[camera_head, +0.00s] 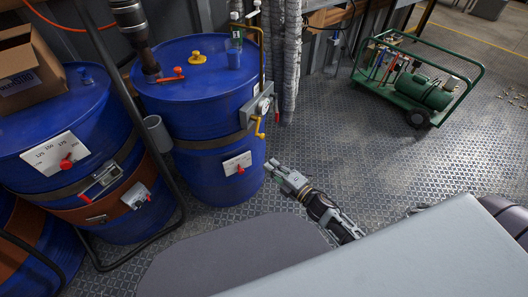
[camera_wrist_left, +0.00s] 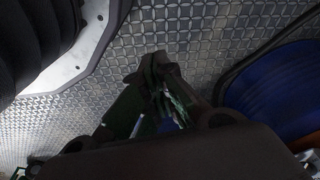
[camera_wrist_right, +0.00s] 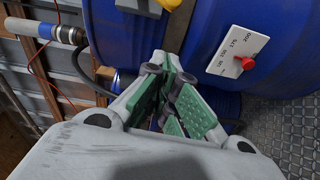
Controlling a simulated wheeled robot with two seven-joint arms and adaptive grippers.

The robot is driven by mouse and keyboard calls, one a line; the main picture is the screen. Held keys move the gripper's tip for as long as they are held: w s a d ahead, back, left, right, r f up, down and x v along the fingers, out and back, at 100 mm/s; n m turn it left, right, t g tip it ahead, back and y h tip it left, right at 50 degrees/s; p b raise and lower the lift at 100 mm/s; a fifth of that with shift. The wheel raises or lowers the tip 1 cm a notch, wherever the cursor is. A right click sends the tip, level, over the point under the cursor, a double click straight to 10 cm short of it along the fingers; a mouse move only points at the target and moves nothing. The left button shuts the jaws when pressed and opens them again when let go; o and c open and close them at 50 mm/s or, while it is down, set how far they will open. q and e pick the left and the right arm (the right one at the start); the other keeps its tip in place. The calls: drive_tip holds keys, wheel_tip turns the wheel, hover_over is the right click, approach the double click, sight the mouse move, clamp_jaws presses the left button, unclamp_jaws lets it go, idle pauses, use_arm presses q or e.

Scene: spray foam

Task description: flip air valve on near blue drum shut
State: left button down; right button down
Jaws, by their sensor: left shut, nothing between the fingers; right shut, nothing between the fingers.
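A blue drum (camera_head: 205,172) stands left of centre in the head view, with an orange-red lever (camera_head: 170,76) and yellow cap (camera_head: 197,57) on top. A yellow-handled valve (camera_head: 259,130) hangs by a grey gauge fitting (camera_head: 262,104) at its right side. Another blue drum (camera_head: 40,125) stands at the left; I cannot tell which is the near one. My right gripper (camera_head: 274,168) is low, right of the middle drum, shut and empty. It also shows in the right wrist view (camera_wrist_right: 168,78). My left gripper (camera_wrist_left: 160,68) is shut and empty over the floor.
The drums carry dial plates with red knobs (camera_wrist_right: 247,64). A cardboard box (camera_head: 28,70) sits on the left drum. A dark pump (camera_head: 132,25) and hose rise from the middle drum. A green compressor cart (camera_head: 420,88) stands at the upper right. The metal floor (camera_head: 330,130) between is clear.

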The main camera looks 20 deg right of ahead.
drive_tip(key=shift+w, duration=0.1)
